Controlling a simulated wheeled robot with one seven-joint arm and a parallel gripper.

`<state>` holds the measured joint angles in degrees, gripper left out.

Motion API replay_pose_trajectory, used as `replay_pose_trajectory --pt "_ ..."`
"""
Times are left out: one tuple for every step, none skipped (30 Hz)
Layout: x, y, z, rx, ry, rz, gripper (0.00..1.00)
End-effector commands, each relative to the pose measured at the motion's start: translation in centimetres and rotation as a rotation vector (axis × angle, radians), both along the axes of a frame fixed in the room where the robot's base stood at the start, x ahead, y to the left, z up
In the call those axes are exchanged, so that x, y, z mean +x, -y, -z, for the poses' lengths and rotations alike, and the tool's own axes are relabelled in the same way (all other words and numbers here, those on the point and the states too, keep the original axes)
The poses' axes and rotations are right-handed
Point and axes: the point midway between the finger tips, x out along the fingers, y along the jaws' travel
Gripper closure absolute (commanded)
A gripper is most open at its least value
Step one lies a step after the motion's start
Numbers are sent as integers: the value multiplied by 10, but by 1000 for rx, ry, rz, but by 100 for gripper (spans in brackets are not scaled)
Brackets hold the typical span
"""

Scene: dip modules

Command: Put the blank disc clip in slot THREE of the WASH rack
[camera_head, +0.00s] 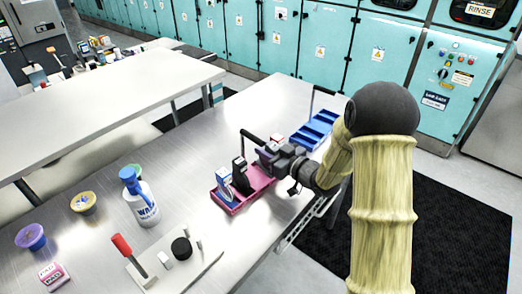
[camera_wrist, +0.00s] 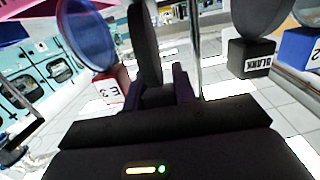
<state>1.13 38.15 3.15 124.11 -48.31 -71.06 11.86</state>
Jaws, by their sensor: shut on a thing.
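A magenta rack (camera_head: 236,207) stands on the steel table with clips standing in it. The black blank disc clip (camera_head: 240,174) is in it beside a blue clip (camera_head: 224,187); the wrist view shows its BLANK label (camera_wrist: 251,58). My gripper (camera_head: 271,156) is at the rack's far end, apart from the blank clip. No WASH label is readable on a rack.
A blue rack (camera_head: 314,131) with black handles stands beyond my gripper. A white bottle with blue cap (camera_head: 145,205), pots (camera_head: 82,203) and a red-handled tool (camera_head: 122,245) occupy the table's left and front. Teal cabinets (camera_head: 312,45) line the back.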

Motion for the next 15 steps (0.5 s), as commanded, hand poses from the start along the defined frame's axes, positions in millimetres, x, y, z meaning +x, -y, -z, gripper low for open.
replay_pose_trajectory --pt "0 0 0 0 1 1 96" --pt "0 0 0 0 1 1 96" --pt "0 0 0 0 1 1 96" --pt "0 0 0 0 1 1 96" --pt "0 0 0 0 1 1 96" --pt "0 0 0 0 1 1 96" --pt "0 0 0 0 1 1 96" --pt "0 0 0 0 1 1 96" --pt "0 0 1 0 0 1 96" --pt "1 0 3 0 0 0 96" --pt "1 -1 6 1 -1 1 96" --pt "2 -2 10 1 -3 1 96" --pt "3 -3 8 -7 -6 0 96" --pt "4 -4 4 -21 -16 -1 96" --pt "6 -6 3 -42 -33 -2 96"
